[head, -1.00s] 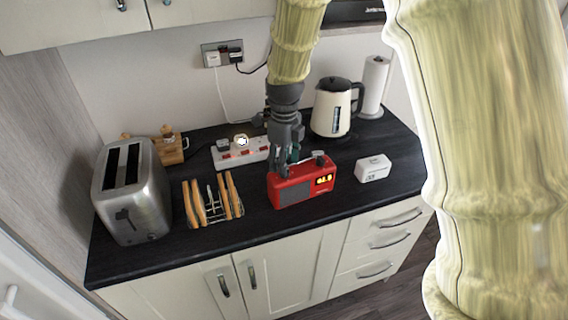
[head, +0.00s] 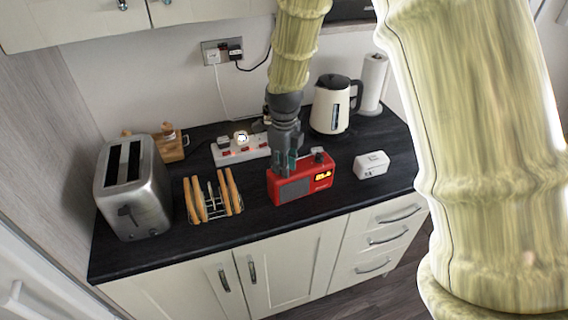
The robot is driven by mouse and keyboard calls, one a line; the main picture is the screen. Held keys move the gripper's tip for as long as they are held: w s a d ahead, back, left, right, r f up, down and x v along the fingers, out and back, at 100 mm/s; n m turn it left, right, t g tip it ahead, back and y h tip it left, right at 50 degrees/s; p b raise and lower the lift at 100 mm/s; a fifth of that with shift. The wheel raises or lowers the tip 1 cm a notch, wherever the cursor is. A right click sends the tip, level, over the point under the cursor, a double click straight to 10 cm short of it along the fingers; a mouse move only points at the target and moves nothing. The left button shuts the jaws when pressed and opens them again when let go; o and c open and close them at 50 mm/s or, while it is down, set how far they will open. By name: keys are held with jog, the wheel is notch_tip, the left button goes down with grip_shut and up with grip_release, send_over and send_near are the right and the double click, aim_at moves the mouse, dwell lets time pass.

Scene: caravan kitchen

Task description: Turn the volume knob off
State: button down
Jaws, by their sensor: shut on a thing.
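The red radio (head: 305,187) stands upright on the dark worktop, with a grey speaker grille and a lit yellow display on its front. A dark knob (head: 318,157) shows on top at its right end. My gripper (head: 286,172) points down at the top of the radio, left of that knob. Its fingers are closed on a small part at the radio's top left, which they hide. I cannot make out that part or how it is turned.
A toast rack (head: 213,196) and a steel toaster (head: 133,188) stand left of the radio. A white power strip (head: 240,151) and a cream kettle (head: 331,105) are behind it. A white box (head: 371,165) is to the right. The worktop's front strip is clear.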

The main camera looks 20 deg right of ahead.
jog(key=shift+n, duration=0.3)
jog(key=n+p, duration=0.1)
jog(key=n, duration=0.4)
jog(key=shift+r+n, duration=0.1)
jog(key=shift+n, duration=0.2)
jog(key=n+p, duration=0.1)
jog(key=n, duration=1.1)
jog(key=shift+n+p, duration=0.3)
jog(key=shift+p, duration=0.1)
jog(key=n, duration=0.5)
jog(key=shift+n, duration=0.3)
jog(key=c, duration=1.2)
grip_release()
